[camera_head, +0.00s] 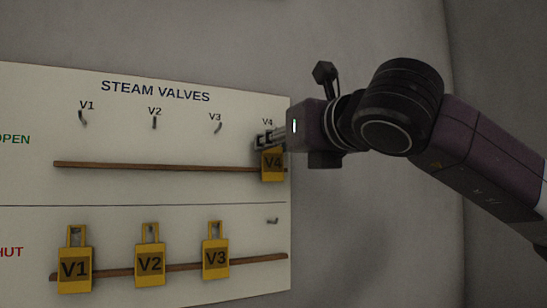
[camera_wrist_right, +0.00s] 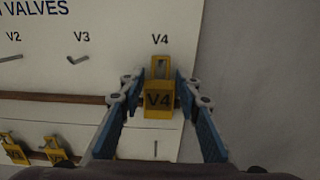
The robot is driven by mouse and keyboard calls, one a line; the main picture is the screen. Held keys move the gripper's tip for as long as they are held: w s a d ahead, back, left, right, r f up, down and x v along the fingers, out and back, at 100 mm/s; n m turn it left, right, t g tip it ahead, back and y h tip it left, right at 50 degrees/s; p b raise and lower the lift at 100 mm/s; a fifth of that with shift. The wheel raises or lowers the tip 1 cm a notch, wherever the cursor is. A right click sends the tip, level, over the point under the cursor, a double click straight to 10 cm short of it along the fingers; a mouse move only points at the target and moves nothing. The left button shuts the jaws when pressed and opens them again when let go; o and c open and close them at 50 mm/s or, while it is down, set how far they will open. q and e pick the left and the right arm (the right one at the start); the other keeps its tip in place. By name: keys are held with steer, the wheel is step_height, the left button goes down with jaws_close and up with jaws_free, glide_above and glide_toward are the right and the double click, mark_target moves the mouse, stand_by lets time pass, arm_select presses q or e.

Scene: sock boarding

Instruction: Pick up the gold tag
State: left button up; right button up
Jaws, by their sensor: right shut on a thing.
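The gold tag marked V4 (camera_head: 273,164) is at the right end of the OPEN row, in front of the upper wooden rail. It also shows upright in the right wrist view (camera_wrist_right: 158,100), between the blue fingers. My right gripper (camera_head: 265,141) comes in from the right and is shut on the upper part of this tag. My left gripper is not in view.
The STEAM VALVES board (camera_head: 180,185) has bare hooks V1, V2 and V3 in the OPEN row. Gold tags V1 (camera_head: 75,267), V2 (camera_head: 150,263) and V3 (camera_head: 215,257) hang in the SHUT row. A bare hook (camera_head: 272,221) is below V4. The wall right of the board is clear.

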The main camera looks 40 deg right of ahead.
steer(key=shift+r, duration=0.1)
steer(key=s+a+r+b, duration=0.2)
steer(key=s+r, duration=0.2)
steer(key=s, duration=0.2)
steer(key=s+a+r+b, duration=0.2)
steer(key=s+r, duration=0.1)
steer(key=s, duration=0.4)
steer(key=shift+s+a+r, duration=0.15)
steer(key=shift+s+r, duration=0.05)
steer(key=shift+r, duration=0.2)
